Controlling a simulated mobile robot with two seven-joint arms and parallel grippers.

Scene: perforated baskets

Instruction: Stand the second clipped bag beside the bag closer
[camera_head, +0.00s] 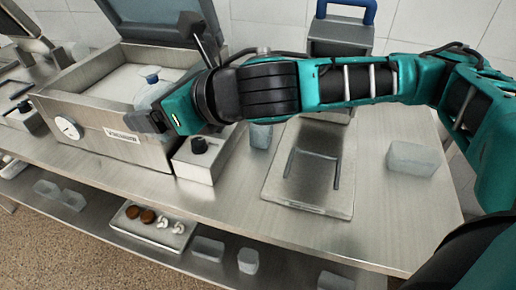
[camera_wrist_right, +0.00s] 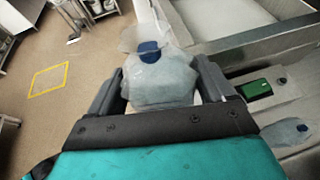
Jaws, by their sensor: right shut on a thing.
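My right gripper (camera_head: 143,120) is shut on a pale translucent bag with a blue clip (camera_wrist_right: 152,83). The bag is upright between the two fingers in the right wrist view, and its clip and top show behind my gripper in the head view (camera_head: 151,80). My gripper is by the front right of the steel chamber machine. A small steel box with a black knob (camera_head: 200,158), possibly the bag closer, stands just right of that machine. Another pale bag (camera_head: 260,135) stands right of the box, partly hidden by my arm. A blue-clipped bag also shows in the right wrist view (camera_wrist_right: 285,132). My left gripper is out of view.
The chamber machine (camera_head: 105,143) has a round gauge and an open lid. A flat steel plate (camera_head: 310,192) lies mid-table. A pale block-like bag (camera_head: 413,158) sits at the right. A blue-handled device (camera_head: 342,32) stands behind. The front right table is clear. A lower shelf holds a tray (camera_head: 137,229).

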